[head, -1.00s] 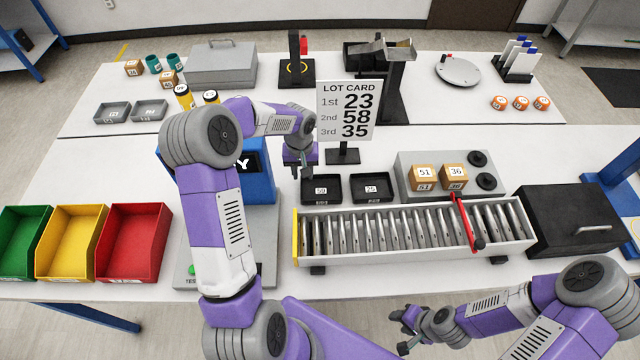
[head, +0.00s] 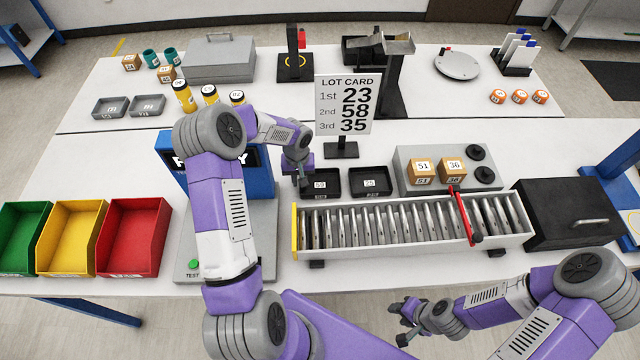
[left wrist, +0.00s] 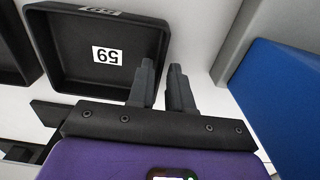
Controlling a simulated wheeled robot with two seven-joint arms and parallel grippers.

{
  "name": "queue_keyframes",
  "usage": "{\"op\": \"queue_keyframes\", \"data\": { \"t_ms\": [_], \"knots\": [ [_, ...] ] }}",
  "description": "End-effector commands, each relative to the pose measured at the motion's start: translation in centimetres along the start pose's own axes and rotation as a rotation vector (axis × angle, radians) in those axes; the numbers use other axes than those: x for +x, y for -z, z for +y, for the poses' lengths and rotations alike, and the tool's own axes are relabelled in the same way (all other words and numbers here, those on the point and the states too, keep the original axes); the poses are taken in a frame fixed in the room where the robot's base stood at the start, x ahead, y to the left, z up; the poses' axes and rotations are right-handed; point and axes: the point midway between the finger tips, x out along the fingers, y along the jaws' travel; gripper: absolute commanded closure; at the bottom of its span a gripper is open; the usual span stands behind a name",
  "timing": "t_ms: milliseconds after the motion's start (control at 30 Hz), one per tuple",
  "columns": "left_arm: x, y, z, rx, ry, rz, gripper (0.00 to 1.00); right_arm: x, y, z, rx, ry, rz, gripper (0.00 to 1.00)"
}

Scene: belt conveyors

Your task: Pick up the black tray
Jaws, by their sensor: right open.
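Two small black trays stand side by side on the table: one labelled 59 (head: 321,194) and one labelled 25 (head: 371,194). The 59 tray also shows in the left wrist view (left wrist: 85,72), flat and empty apart from its label. My left gripper (head: 299,186) is at the left side of the 59 tray in the head view. In the left wrist view its two fingers (left wrist: 162,75) stand apart, close to the tray's side wall; no firm contact can be made out. My right gripper (head: 402,324) is open and empty near the front edge, away from the trays.
A roller conveyor (head: 405,248) lies just in front of the trays. A lot card stand (head: 343,110) rises behind them. A grey block with boxes 51 and 36 (head: 405,160) is to the right, and a blue machine (head: 262,178) to the left.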

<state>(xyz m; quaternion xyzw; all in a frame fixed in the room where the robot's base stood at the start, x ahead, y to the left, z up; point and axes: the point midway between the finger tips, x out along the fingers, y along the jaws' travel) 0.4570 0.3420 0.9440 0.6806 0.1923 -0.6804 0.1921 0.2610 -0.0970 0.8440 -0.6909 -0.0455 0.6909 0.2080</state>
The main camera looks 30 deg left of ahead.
Motion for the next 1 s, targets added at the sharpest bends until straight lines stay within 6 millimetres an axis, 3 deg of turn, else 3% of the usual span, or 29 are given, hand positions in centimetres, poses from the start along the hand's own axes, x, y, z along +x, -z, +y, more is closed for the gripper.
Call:
{"op": "queue_keyframes", "data": {
  "t_ms": [33,100,567,1000],
  "knots": [
    [0.0,0.0,0.0,0.0,0.0,0.0,0.89,0.0,0.0,0.0,0.0,0.0,0.0,0.57],
    [0.0,0.0,0.0,0.0,0.0,0.0,1.0,0.0,0.0,0.0,0.0,0.0,0.0,0.57],
    [-0.4,0.0,0.0,0.0,-0.001,0.002,1.0,0.0,0.0,0.0,0.0,0.0,0.0,0.57],
    [-8.2,0.1,0.1,0.0,-0.001,0.005,1.0,0.1,0.0,0.0,0.0,0.0,0.0,0.57]
  ]
}}
